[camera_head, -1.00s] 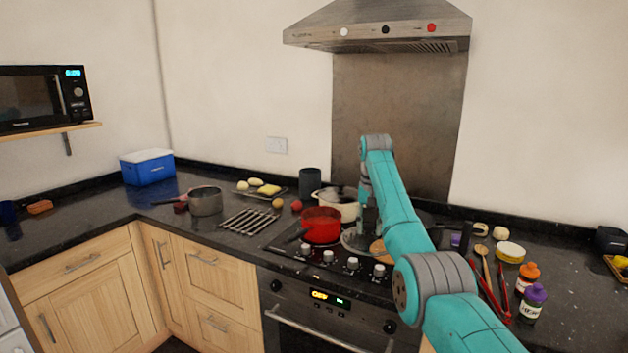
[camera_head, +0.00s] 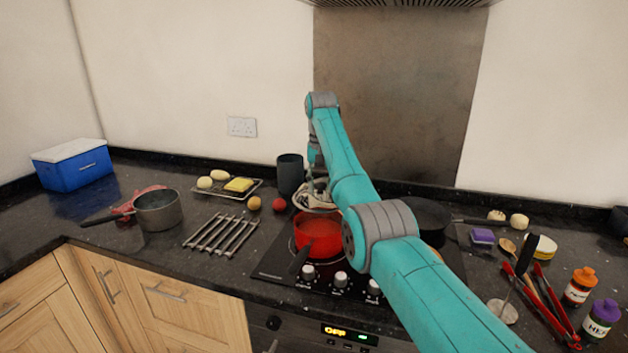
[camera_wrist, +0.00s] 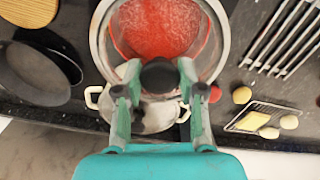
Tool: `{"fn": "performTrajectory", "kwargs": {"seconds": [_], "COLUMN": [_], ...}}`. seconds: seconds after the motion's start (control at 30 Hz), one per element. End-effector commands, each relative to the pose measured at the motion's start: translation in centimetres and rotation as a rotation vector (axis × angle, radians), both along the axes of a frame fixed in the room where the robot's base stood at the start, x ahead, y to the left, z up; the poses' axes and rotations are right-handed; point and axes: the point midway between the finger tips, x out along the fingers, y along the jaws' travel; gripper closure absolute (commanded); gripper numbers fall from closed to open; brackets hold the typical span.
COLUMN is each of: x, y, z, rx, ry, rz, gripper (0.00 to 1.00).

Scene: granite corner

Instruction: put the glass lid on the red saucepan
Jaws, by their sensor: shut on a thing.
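The red saucepan (camera_head: 318,242) stands on the hob with its dark handle toward the front left. My gripper (camera_wrist: 158,78) is shut on the black knob of the glass lid (camera_wrist: 98,40) in the wrist view. The lid is held over the saucepan, and the red inside (camera_wrist: 158,25) shows through its glass. The lid looks slightly off toward the white pot's side; its height above the rim is hard to judge. In the head view my gripper (camera_head: 317,188) is behind the saucepan, partly hidden by my arm, and the lid is hard to make out.
A white pot (camera_wrist: 150,118) stands right behind the saucepan, under my gripper. A dark frying pan (camera_head: 428,215) is to the right. A metal rack (camera_head: 222,235) and a grey saucepan (camera_head: 158,210) lie left. A dark canister (camera_head: 290,173) stands behind, near a red ball (camera_head: 279,204).

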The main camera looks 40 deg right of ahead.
Motion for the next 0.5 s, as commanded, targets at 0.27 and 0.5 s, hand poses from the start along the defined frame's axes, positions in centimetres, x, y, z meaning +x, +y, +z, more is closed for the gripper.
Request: {"fn": "performTrajectory", "kwargs": {"seconds": [0.27, 0.5], "x": [-0.4, -0.7], "y": [-0.2, -0.2], "z": [-2.6, -4.8], "rx": [0.001, 0.000], "ry": [0.001, 0.000], "rz": [-0.003, -0.003], "gripper": [1.00, 1.00]}}
